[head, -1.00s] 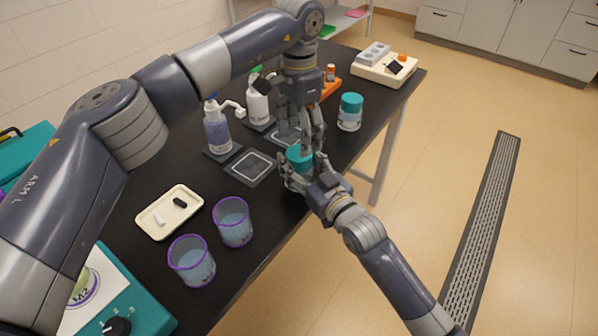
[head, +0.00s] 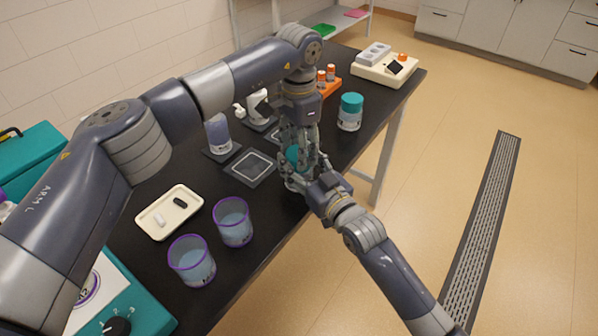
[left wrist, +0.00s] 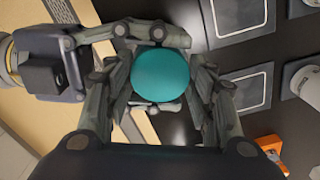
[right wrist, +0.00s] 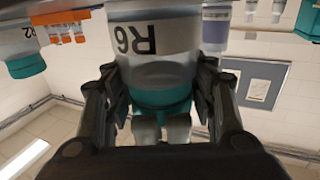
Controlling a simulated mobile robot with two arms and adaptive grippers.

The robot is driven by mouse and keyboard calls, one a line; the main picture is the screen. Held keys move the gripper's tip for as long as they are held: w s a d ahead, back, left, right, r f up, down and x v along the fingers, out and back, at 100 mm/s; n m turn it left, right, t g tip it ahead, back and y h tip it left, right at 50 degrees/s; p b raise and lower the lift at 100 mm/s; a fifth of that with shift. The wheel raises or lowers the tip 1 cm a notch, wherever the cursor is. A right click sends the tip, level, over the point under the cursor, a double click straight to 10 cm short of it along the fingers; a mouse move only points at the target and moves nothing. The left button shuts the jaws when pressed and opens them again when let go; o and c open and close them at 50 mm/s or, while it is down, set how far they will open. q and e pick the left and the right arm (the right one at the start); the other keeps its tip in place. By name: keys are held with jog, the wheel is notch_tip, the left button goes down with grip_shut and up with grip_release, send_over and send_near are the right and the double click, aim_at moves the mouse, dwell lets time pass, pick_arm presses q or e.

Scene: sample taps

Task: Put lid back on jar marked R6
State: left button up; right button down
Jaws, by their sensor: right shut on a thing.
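The jar marked R6 (right wrist: 155,45) has a clear body and a white label, and it appears inverted in the right wrist view. My right gripper (right wrist: 165,95) is shut on it. The teal lid (left wrist: 161,75) is at the jar's mouth; whether it is fully seated I cannot tell. It is partly hidden in the head view (head: 292,155). My left gripper (head: 300,160) points down over the lid from above. Its fingers stand on both sides of the lid in the left wrist view (left wrist: 160,85) and look open, with small gaps.
A second teal-lidded jar (head: 350,112) stands behind to the right. A blue bottle (head: 218,133), a white bottle (head: 258,107) and an orange rack (head: 329,88) are near. Two purple-rimmed beakers (head: 233,222) and a cream tray (head: 168,212) stand in front. Dark mats (head: 250,168) lie beside the grippers.

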pick_arm(q)
jog(key=o, duration=0.4)
jog(key=shift+c, duration=0.2)
jog(key=shift+r, duration=2.3)
jog(key=shift+r, duration=1.7)
jog(key=shift+f, duration=4)
